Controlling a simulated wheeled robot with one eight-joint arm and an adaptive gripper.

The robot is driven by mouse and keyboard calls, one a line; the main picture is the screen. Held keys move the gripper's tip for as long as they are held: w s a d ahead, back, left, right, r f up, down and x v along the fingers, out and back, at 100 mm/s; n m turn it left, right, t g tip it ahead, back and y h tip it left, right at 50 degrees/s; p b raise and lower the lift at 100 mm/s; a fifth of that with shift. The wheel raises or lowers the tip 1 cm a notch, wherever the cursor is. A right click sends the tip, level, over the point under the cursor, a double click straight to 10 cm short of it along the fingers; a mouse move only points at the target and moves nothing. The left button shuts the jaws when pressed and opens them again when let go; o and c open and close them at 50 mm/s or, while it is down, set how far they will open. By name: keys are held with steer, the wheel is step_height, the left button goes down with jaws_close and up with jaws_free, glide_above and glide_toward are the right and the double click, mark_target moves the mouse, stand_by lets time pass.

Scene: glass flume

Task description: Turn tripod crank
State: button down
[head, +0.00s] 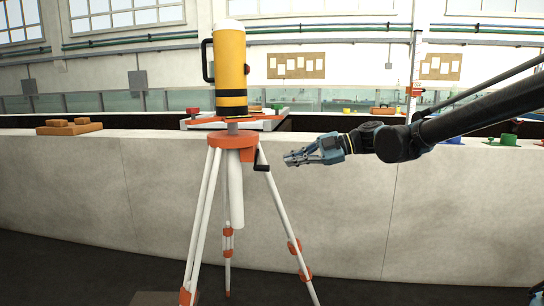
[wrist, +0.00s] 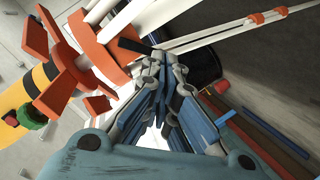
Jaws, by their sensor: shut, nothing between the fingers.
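The tripod (head: 232,141) has an orange head and white legs with orange clamps, and stands upright in front of a low pale wall. It carries a yellow cylinder (head: 231,68) with black bands and a black side handle. A small black crank (head: 262,160) sticks out on the right of the head. In the wrist view the crank (wrist: 132,45) shows as a dark bar beside the fingertips. My gripper (head: 287,158) is shut and empty, just right of the crank at about its height. In the head view a small gap shows between them. The tripod also shows in the wrist view (wrist: 108,40).
An orange-brown block tray (head: 69,129) sits on the wall top (head: 90,138) at left. The tripod's right leg (head: 290,225) slants below my gripper. Space in front of the wall at right looks clear.

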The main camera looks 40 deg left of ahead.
step_height(320, 180, up, 12)
steer(key=s+d+m+t+h, duration=0.2)
steer(key=m+t+h, duration=0.2)
steer(key=m, duration=0.6)
glide_above(256, 164)
steer(key=d, duration=0.3)
steer(key=shift+n, duration=0.3)
steer(key=f, duration=0.6)
steer(key=shift+w+d+f, duration=0.1)
steer(key=shift+w+d, duration=0.05)
steer(key=shift+w, duration=0.1)
steer(key=shift+w+d+f, duration=0.1)
steer(key=shift+w+f, duration=0.1)
steer(key=shift+f, duration=0.9)
steer(key=shift+w+f, duration=0.1)
steer(key=shift+f, duration=0.65)
steer(key=shift+w+d, duration=0.1)
